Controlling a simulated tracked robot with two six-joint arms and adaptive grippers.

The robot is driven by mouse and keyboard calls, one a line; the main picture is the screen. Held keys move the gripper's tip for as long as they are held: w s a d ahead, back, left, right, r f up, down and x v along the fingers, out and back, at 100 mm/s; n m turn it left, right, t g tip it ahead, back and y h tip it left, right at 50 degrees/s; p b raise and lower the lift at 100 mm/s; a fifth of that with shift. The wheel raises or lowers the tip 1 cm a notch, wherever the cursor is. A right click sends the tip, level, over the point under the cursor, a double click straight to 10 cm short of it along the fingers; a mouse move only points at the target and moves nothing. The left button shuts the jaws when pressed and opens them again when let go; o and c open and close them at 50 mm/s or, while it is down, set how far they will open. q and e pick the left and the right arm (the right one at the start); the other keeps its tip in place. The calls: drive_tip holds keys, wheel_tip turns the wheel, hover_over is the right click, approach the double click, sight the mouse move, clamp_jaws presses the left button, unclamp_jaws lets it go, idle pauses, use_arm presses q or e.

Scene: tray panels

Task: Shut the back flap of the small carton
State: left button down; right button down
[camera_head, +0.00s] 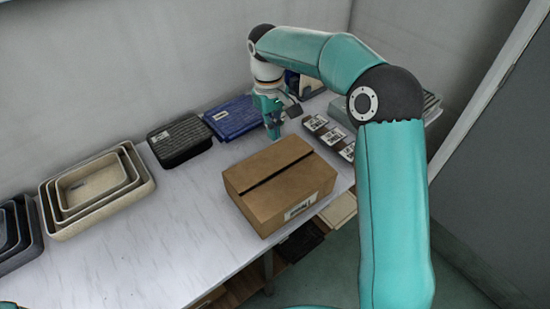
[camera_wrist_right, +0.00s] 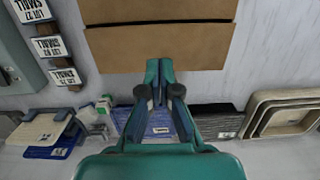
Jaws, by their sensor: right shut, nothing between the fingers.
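The small carton (camera_head: 262,205) is a brown cardboard box near the table's front edge, with a label on its front side. Its back flap (camera_head: 262,166) looks flat or nearly flat across the top, with a dark narrow gap between it and the front flap. In the right wrist view the back flap (camera_wrist_right: 205,48) is the panel nearer my fingers. My right gripper (camera_head: 272,130) is shut and empty at the carton's back edge; its fingertips (camera_wrist_right: 159,68) appear at that edge. I cannot tell whether they touch.
Nested beige trays (camera_head: 138,162) and dark trays (camera_head: 15,235) stand at left. A black tray (camera_head: 180,142) and blue trays (camera_head: 232,116) lie along the wall behind the carton. Labelled blocks (camera_head: 333,136) sit to its right. The table left of the carton is clear.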

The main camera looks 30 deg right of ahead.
sight(277, 168)
drive_tip(key=f, duration=0.3)
drive_tip(key=f+p, duration=0.1)
drive_tip(key=f, duration=0.3)
drive_tip(key=s+f+p, duration=0.1)
drive_tip(key=f, duration=0.3)
drive_tip(key=shift+f, duration=0.15)
drive_tip(key=shift+f, duration=0.1)
